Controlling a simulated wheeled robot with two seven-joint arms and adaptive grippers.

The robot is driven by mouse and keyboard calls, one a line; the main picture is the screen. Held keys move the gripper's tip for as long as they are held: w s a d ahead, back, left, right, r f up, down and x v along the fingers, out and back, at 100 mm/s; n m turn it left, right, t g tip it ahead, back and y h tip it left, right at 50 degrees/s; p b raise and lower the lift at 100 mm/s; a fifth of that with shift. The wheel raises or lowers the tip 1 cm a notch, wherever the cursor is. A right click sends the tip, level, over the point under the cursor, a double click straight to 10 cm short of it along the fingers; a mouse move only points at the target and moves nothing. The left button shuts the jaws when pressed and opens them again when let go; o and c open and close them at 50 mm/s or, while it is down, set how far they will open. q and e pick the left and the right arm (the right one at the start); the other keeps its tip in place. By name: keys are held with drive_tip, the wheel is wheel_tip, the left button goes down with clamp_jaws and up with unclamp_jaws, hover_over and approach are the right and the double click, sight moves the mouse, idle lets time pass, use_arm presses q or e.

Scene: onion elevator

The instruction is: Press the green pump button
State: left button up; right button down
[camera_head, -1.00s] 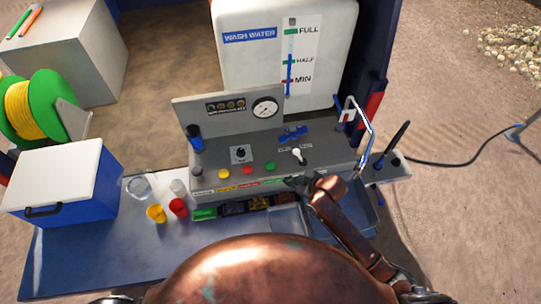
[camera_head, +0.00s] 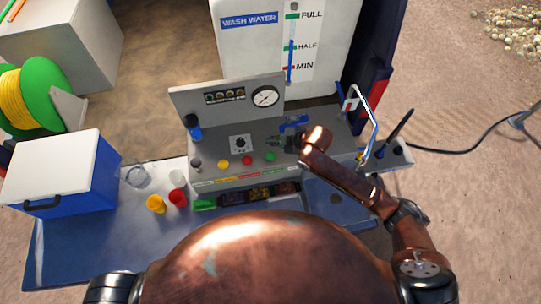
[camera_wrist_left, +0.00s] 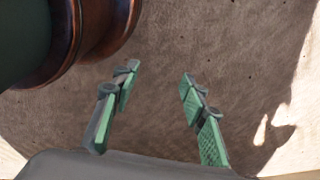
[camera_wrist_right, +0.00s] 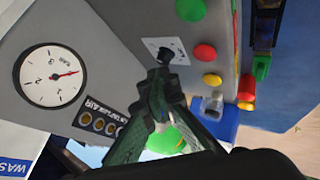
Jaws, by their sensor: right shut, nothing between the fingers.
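The green button (camera_head: 270,157) is on the grey control panel (camera_head: 212,154), at the right end of a row with a red button (camera_head: 247,160) and a yellow button (camera_head: 224,165). The green button also shows at the top of the right wrist view (camera_wrist_right: 190,9). My right gripper (camera_head: 272,142) is shut and empty above the panel, just behind the green button and apart from it. In the right wrist view its tips overlap the white plate with the black knob (camera_wrist_right: 168,52). My left gripper (camera_wrist_left: 160,73) is open and empty over brown ground, outside the head view.
A pressure gauge (camera_head: 265,97) stands on the raised back plate. A blue valve handle (camera_head: 294,120) is behind my right gripper, and a curved tap (camera_head: 369,118) is to the right.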

drive_tip(key=b, duration=0.6)
hover_over(268, 154)
drive_tip(key=s+d, duration=0.1)
drive_tip(key=d, duration=0.1)
wheel_tip(268, 154, down, 7)
drive_tip(key=shift+s+a+r, duration=0.15)
drive_tip(key=shift+r, duration=0.05)
drive_tip(key=shift+f, duration=0.85)
drive_tip(key=shift+f, duration=0.4)
drive_tip(key=shift+f+b, duration=0.5)
drive_tip(key=shift+f, duration=0.15)
idle(0.6)
drive_tip(key=shift+r, duration=0.1)
drive_tip(key=shift+r+p, duration=0.95)
drive_tip(key=shift+p, duration=0.05)
